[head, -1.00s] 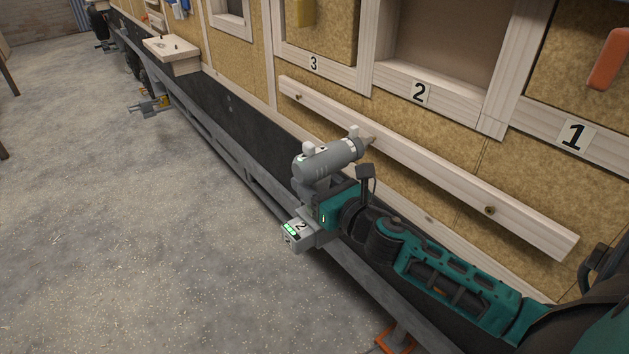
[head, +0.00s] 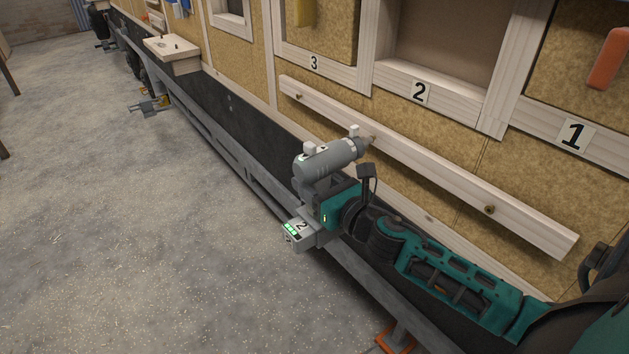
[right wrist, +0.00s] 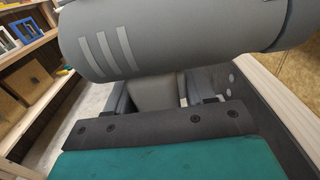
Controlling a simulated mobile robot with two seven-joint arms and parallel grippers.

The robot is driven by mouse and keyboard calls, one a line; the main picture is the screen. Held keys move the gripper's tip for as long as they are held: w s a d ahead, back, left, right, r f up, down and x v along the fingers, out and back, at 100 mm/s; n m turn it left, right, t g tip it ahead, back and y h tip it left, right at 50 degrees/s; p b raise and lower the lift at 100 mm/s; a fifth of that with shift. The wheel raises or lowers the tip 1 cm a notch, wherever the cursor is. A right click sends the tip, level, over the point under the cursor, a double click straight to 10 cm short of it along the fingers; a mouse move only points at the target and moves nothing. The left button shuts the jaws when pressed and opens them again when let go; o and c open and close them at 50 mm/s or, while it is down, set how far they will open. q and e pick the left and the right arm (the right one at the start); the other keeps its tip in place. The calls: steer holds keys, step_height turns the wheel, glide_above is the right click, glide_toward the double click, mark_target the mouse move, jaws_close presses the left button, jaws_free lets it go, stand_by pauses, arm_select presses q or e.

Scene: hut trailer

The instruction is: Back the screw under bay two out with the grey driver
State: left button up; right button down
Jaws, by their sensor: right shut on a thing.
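The grey driver (head: 330,160) is in my right gripper (head: 322,192), which is shut on its handle. The driver's nose points right and slightly up at the wooden rail (head: 430,172), below the bay two label (head: 419,91). The nose covers that spot, so the screw there is hidden and I cannot tell whether the bit touches it. The battery foot (head: 298,232), marked 2 with green lights, hangs below the gripper. In the right wrist view the grey driver body (right wrist: 160,38) fills the top, its handle between the fingers. My left gripper is not in view.
Brass screws show at the rail's left end (head: 299,96) and under bay one (head: 490,209). A dark ledge (head: 228,105) runs along the wall below the rail.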

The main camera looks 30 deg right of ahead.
steer(key=shift+w+d+r, duration=0.1)
steer(key=shift+r, duration=0.15)
steer(key=shift+a, duration=1.5)
steer(key=s+a, duration=0.3)
steer(key=s, duration=0.4)
steer(key=shift+s+a, duration=0.25)
steer(key=shift+s, duration=0.05)
